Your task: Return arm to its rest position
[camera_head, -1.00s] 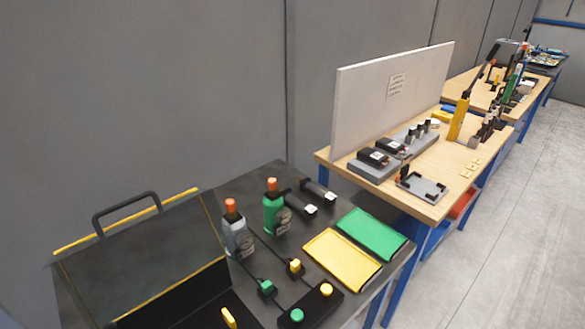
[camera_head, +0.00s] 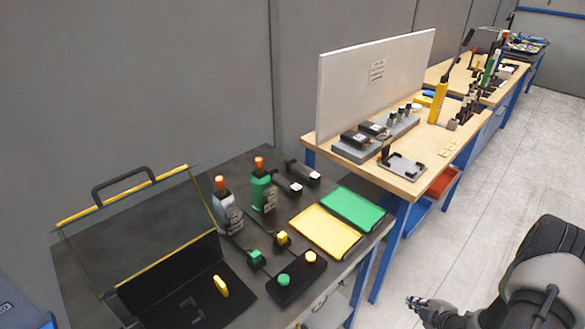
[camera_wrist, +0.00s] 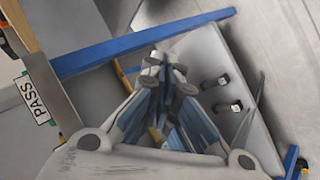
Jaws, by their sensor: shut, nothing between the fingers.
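My arm shows at the lower right of the head view, out over the floor to the right of the dark table. My gripper (camera_head: 414,302) points left at the arm's end, apart from the tables. In the wrist view my gripper (camera_wrist: 163,62) fills the middle. Its fingers meet at the tips, with nothing held between them. A blue beam, a white panel with small black-and-silver parts and a "PASS" label (camera_wrist: 34,100) lie beyond the fingers.
Wooden benches run behind. Grey floor (camera_head: 500,185) at right is clear.

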